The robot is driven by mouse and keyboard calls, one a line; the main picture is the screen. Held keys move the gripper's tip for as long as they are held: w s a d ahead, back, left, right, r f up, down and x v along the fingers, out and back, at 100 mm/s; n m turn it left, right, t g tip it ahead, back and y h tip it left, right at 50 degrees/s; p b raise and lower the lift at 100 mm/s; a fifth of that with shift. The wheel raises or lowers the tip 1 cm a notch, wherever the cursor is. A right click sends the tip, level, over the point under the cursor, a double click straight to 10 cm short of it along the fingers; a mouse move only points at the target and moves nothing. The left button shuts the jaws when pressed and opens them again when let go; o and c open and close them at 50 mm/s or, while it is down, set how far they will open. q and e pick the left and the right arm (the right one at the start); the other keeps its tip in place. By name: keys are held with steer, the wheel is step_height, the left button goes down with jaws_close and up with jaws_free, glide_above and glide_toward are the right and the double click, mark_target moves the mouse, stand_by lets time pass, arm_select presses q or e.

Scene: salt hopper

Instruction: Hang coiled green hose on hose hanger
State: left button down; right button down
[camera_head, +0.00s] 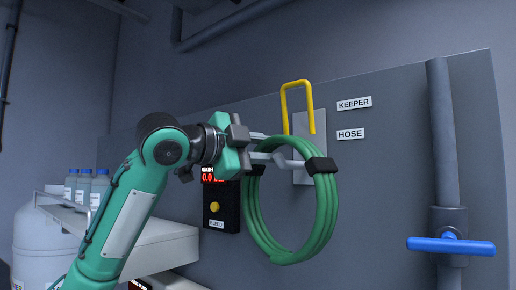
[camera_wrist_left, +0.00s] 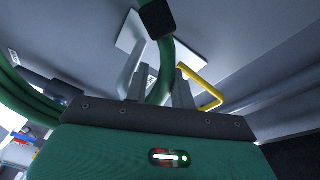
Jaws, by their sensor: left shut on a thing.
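The coiled green hose (camera_head: 251,220) hangs as a loop in front of the grey wall panel, with a black band (camera_head: 320,166) at its upper right. My left gripper (camera_head: 281,149) is shut on the top of the coil. In the left wrist view, the hose (camera_wrist_left: 168,52) passes between my fingers (camera_wrist_left: 156,88). The hose hanger's pale plate (camera_head: 311,125) is on the panel just behind the coil; the plate also shows in the left wrist view (camera_wrist_left: 131,32). A yellow keeper loop (camera_head: 297,85) stands above it. Whether the hose rests on the hanger is hard to tell. My right gripper is not in view.
KEEPER (camera_head: 354,103) and HOSE (camera_head: 350,134) labels are right of the plate. A black display box (camera_head: 222,207) sits left of the coil. A vertical pipe with a blue valve handle (camera_head: 451,245) stands at right. Bottles (camera_head: 84,187) stand on a shelf at left.

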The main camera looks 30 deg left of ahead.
arm_select(q)
steer(key=shift+w+d, duration=0.15)
steer(key=shift+w, duration=0.7)
steer(key=shift+w+d, duration=0.1)
steer(key=shift+w, duration=0.75)
steer(key=shift+w+f, duration=0.3)
steer(key=shift+f, duration=0.3)
steer(key=shift+w+f, duration=0.25)
steer(key=shift+f, duration=0.3)
steer(key=shift+d+f, duration=0.15)
steer(key=shift+f, duration=0.05)
steer(key=c, duration=1.1)
jaws_free()
steer(key=shift+b, duration=0.3)
steer(key=b+v, duration=0.5)
steer(key=v, duration=0.8)
steer(key=shift+s+a, duration=0.2)
steer(key=shift+s, duration=0.15)
